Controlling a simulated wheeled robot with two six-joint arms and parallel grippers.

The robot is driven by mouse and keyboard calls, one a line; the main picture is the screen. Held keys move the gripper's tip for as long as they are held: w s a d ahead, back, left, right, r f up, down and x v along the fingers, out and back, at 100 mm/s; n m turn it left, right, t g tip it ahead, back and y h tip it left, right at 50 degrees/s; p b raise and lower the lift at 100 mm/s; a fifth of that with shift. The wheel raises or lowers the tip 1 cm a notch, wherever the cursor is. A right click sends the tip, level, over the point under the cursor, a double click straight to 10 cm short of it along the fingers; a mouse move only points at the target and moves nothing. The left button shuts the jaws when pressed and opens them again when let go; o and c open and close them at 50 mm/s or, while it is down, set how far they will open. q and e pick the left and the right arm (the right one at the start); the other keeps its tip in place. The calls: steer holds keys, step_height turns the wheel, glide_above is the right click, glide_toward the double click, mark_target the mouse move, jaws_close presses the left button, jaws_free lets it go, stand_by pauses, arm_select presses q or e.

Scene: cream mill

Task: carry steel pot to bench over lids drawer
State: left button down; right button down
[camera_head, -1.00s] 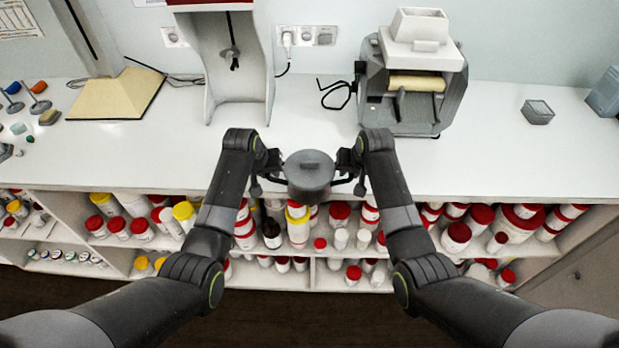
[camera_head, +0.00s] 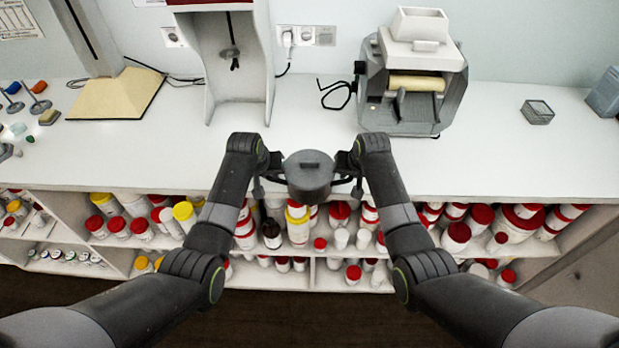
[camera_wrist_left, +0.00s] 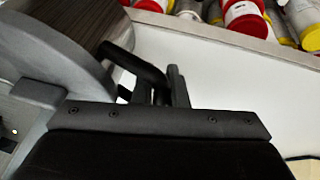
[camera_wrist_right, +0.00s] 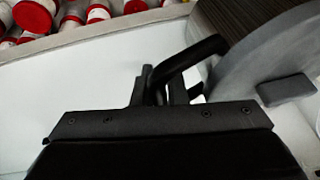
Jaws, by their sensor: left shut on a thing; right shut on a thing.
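The steel pot (camera_head: 308,172) is a dark grey round pot with a lid and a bar-shaped knob, held level between my two grippers at the front edge of the bench. My left gripper (camera_head: 275,177) is shut on the pot's left handle; the handle (camera_wrist_left: 135,65) shows between the fingers in the left wrist view. My right gripper (camera_head: 343,177) is shut on the right handle; that handle (camera_wrist_right: 190,55) shows in the right wrist view. The pot's underside is hidden. No drawer marked for lids can be made out.
The white bench (camera_head: 300,130) is clear behind the pot. A grey mill with a cream roller (camera_head: 415,80) stands back right, a tall grey-white stand (camera_head: 235,75) back left. A small dark box (camera_head: 537,112) sits at right. Shelves below hold several red- and yellow-lidded jars (camera_head: 455,235).

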arm_select(q)
steer(key=shift+w+r, duration=0.1)
steer(key=shift+r, duration=0.15)
arm_select(e)
steer(key=shift+w+r, duration=0.1)
steer(key=shift+r, duration=0.1)
